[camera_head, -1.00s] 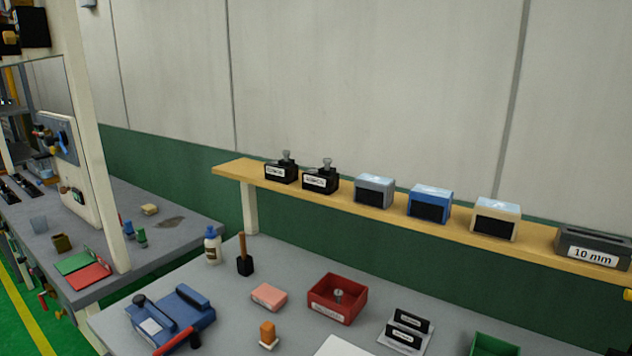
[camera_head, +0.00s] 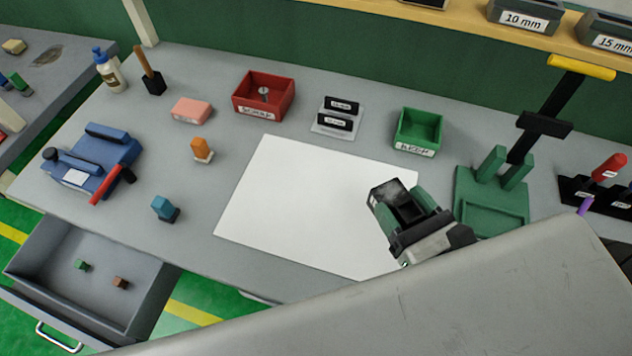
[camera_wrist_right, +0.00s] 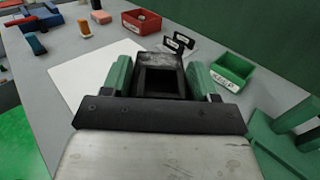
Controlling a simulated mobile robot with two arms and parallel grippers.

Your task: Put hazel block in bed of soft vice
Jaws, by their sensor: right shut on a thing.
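My right gripper (camera_head: 408,212) is over the right part of the white sheet. Its green fingers are shut on a dark hollow block (camera_wrist_right: 160,75), held between them in the wrist view. A small brown block (camera_head: 121,282), the closest match to hazel, lies in the open drawer, well away from the gripper. A blue vice (camera_head: 112,152) with a red handle and a white label stands at the left of the bench. Its label is too small to read, so I cannot confirm that it is the soft one. My left gripper is not in view.
A small green block (camera_head: 81,265) is also in the drawer (camera_head: 150,300). A red bin (camera_head: 264,105), pink block (camera_head: 191,110), orange piece (camera_head: 201,149), teal piece (camera_head: 163,207), green bin (camera_head: 418,131) and green fixture (camera_head: 490,205) stand around the white sheet (camera_head: 290,200).

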